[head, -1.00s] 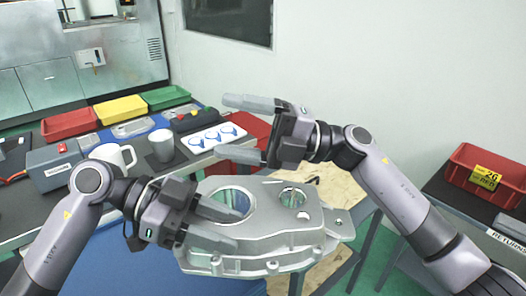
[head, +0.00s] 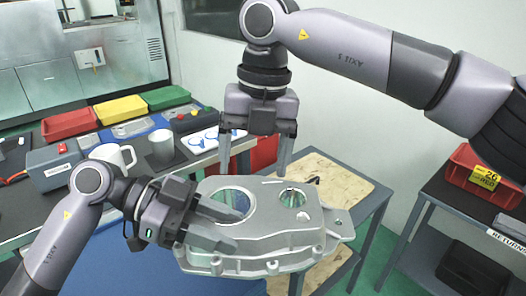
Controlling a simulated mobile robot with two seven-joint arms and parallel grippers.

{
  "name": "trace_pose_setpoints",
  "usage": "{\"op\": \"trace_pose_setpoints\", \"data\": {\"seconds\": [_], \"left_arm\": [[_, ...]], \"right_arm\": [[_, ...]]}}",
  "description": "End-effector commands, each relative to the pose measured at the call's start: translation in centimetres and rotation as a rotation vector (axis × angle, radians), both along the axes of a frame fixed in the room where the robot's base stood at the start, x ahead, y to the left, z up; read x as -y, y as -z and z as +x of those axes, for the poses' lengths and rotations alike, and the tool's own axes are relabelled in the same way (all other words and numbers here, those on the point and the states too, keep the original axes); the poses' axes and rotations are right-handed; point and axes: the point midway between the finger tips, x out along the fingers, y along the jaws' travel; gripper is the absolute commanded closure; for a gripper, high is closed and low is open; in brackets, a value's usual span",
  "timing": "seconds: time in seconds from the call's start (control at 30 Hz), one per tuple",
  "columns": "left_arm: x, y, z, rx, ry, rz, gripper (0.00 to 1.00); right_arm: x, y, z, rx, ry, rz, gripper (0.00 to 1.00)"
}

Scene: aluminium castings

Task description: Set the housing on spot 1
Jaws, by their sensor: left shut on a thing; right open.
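The housing (head: 275,245), a grey aluminium casting with a large round hole and a smaller one, is in the lower middle of the head view. My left gripper (head: 232,226) is shut on its left side, at the rim by the large hole. The housing appears held up in front of the tables. My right gripper (head: 253,168) is open and empty, fingers pointing down, just behind or above the housing's far edge; the exact gap cannot be told. I cannot make out any spot marked 1.
A stand with a wooden top (head: 338,186) is behind the housing, partly hidden by it. The left bench carries a white board with blue rings (head: 200,141), mugs (head: 162,145) and coloured bins (head: 122,108). A red bin (head: 483,178) sits on a right-hand table.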

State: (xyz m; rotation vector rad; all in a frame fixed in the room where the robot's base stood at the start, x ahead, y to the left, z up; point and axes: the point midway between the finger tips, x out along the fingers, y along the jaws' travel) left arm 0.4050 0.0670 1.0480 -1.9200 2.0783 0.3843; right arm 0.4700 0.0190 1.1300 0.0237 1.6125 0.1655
Motion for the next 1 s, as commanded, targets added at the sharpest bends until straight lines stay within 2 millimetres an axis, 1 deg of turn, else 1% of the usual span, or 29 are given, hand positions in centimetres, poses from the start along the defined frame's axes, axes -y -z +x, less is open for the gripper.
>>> {"op": "trace_pose_setpoints", "data": {"seconds": [0.03, 0.13, 0.27, 0.37, 0.7, 0.9, 1.0], "left_arm": [[0.1, -0.5, 0.0, 0.011, 0.000, -0.011, 1.00], [0.1, -0.5, 0.0, 0.011, 0.000, -0.011, 1.00], [0.1, -0.5, 0.0, 0.011, 0.000, -0.011, 1.00], [0.1, -0.5, 0.0, 0.010, -0.001, -0.011, 1.00], [0.1, -0.5, 0.0, 0.011, 0.000, -0.011, 1.00], [0.1, -0.5, 0.0, 0.011, 0.000, -0.011, 1.00], [0.1, -0.5, 0.0, 0.011, 0.000, -0.011, 1.00]], "right_arm": [[0.4, -0.3, 0.2, 0.020, 0.023, -0.042, 0.19], [1.1, -0.4, 0.4, 0.040, 0.058, -0.094, 0.19], [1.4, 0.3, 0.6, 0.047, 0.072, -0.116, 0.19], [1.4, 1.7, 0.5, 0.044, 0.073, -0.116, 0.19], [1.3, 8.1, 0.5, 0.043, 0.070, -0.112, 0.19], [1.3, 10.6, 0.5, 0.043, 0.071, -0.111, 0.19], [1.2, 11.3, 0.5, 0.043, 0.071, -0.110, 0.19]]}}
